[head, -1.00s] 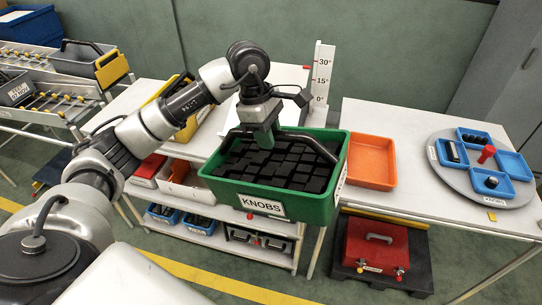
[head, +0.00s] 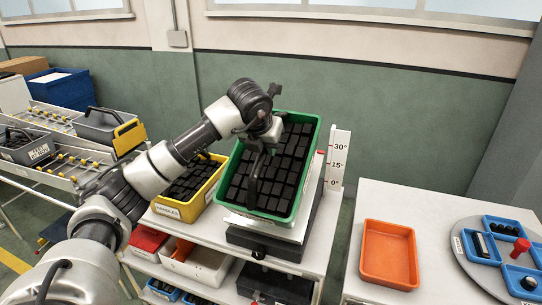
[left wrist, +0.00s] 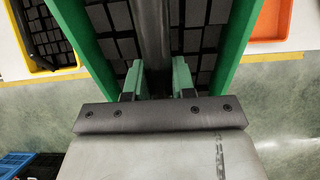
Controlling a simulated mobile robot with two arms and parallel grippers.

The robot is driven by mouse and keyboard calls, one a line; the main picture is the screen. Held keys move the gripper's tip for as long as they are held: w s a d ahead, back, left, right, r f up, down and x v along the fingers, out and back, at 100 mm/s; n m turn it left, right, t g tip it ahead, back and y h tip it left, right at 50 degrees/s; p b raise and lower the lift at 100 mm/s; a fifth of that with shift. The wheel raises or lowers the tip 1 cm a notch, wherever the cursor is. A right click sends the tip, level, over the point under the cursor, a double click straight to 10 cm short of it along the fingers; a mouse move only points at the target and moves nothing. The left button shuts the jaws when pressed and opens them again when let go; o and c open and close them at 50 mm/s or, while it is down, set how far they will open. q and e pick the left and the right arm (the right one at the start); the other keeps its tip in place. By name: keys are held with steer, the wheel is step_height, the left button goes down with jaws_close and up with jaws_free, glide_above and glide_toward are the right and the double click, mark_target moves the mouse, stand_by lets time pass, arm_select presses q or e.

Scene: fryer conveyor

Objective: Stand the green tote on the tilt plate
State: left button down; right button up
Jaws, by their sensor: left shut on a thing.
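The green tote (head: 307,165), filled with black blocks, is over the tilt plate (head: 290,232) beside the angle scale (head: 337,160) in the head view. It hides most of the plate, and I cannot tell whether it rests on it or hangs just above. My left gripper (head: 262,147) is shut on the tote's dark handle (head: 253,178). In the left wrist view the green fingers (left wrist: 156,82) sit either side of the handle bar (left wrist: 155,35), between the tote's green walls (left wrist: 238,45). My right gripper is not in view.
A yellow tote (head: 212,190) stands close left of the green one. An orange tray (head: 388,284) and a grey turntable (head: 468,262) with blue bins are on the right table. A roller rack (head: 65,165) is at the left. A gap separates the tables.

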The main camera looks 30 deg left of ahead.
mark_target(271, 160)
arm_select(q)
steer(key=shift+w+a, duration=0.1)
steer(key=shift+w, duration=0.1)
steer(key=shift+b+x, duration=1.15)
steer(key=shift+x, duration=1.25)
steer(key=shift+b+x, duration=0.85)
steer(key=shift+x, duration=0.8)
steer(key=shift+w+a+f+b, duration=0.1)
steer(key=shift+w+f+b, duration=0.2)
steer(key=shift+f, duration=0.2)
steer(key=c, duration=0.8)
jaws_free()
steer(key=shift+c, duration=0.2)
steer(key=shift+s+f, duration=0.1)
steer(key=shift+f, duration=0.15)
steer(key=b+v, duration=0.2)
steer(key=v, duration=0.9)
steer(key=shift+b, duration=0.35)
